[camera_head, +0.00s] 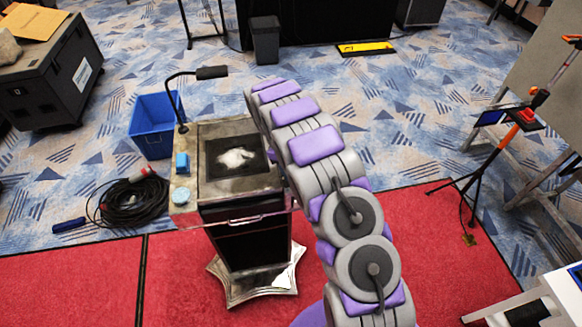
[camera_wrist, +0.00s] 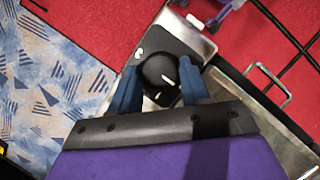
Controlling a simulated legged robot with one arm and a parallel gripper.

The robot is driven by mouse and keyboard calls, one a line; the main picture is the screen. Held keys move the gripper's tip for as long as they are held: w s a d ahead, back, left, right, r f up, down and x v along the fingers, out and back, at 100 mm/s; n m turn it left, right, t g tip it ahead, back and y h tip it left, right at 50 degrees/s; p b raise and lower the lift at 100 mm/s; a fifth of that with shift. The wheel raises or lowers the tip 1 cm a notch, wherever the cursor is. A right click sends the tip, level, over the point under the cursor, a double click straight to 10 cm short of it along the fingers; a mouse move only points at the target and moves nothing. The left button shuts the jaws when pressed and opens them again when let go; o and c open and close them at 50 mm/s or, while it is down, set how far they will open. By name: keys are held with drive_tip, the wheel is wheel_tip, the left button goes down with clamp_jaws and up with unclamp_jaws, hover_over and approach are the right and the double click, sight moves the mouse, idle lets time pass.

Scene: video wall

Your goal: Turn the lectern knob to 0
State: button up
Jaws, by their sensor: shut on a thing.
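The lectern (camera_head: 232,128) stands left of my arm in the head view, with a worn metal top and a dark inset panel. In the wrist view a round black knob (camera_wrist: 160,70) sits on a dark plate (camera_wrist: 172,42) at the metal corner of the lectern. My gripper (camera_wrist: 158,84) has its two blue fingers on either side of the knob and is shut on it. Pale marks show on the knob and plate, but I cannot read any number. In the head view my arm hides the gripper and the knob.
A bent microphone (camera_head: 212,72) rises from the lectern's back left. A blue bin (camera_head: 156,124) and coiled cable (camera_head: 132,200) stand left.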

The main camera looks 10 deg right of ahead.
drive_tip(key=shift+f, duration=0.1)
drive_tip(key=o, duration=1)
drive_tip(key=p+v, duration=0.1)
drive_tip(key=v, duration=1.6)
drive_tip(key=shift+w+a+p, duration=0.15)
drive_tip(key=shift+w+p, duration=0.1)
drive_tip(key=shift+p, duration=0.05)
